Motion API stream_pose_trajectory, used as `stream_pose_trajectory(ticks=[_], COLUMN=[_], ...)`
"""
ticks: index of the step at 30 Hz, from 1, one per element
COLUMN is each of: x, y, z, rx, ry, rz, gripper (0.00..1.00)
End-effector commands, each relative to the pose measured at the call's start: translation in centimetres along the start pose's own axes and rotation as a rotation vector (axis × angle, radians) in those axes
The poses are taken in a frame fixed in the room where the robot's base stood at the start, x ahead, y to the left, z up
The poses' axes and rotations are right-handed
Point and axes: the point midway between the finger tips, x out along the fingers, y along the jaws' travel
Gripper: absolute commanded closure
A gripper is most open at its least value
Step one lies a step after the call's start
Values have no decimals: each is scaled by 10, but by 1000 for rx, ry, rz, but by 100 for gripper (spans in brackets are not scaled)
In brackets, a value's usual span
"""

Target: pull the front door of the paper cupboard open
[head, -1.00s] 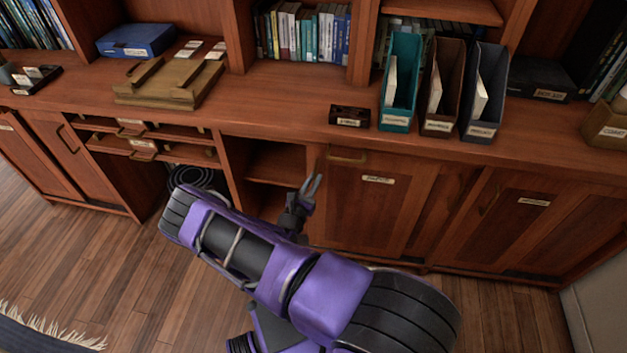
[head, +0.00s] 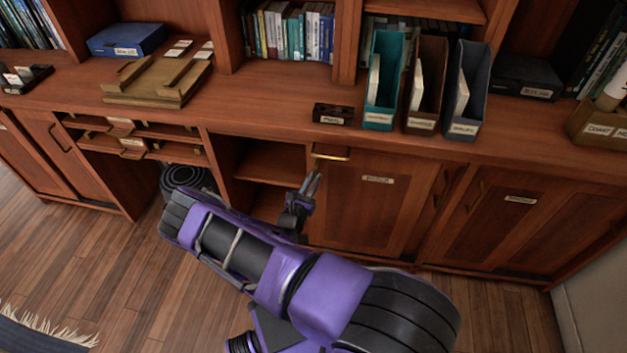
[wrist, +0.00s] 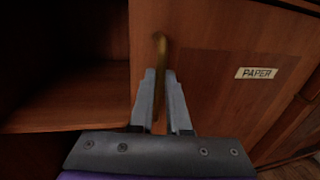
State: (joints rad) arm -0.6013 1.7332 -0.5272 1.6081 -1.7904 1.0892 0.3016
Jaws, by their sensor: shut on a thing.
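The paper cupboard's front door (head: 365,215) is a reddish wood panel below the counter. It carries a PAPER label, which reads clearly in the wrist view (wrist: 256,73). The door looks shut or nearly so. Its brass handle (head: 331,156) is at the door's upper left. In the wrist view the handle (wrist: 160,52) runs down between my two grey fingers. My gripper (head: 314,182) is shut on this handle, with one finger on each side.
An open shelf compartment (head: 272,165) lies left of the door. Another labelled cupboard door (head: 515,215) stands to the right. A small dark box (head: 333,113) and upright file holders, including a teal one (head: 385,85), stand on the counter above. The wooden floor in front is clear.

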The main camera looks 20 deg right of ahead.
Motion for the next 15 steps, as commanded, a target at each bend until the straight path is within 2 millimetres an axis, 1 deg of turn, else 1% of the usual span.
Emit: stream_pose_trajectory(ticks=[1,2,6,15], x=[-1,-1,-1,-1], y=[-1,-1,-1,0], z=[-2,-2,-1,0], rx=[-1,-1,-1,0], ry=[4,4,2,1], rz=[-1,-1,-1,0], gripper=[100,82,56,56])
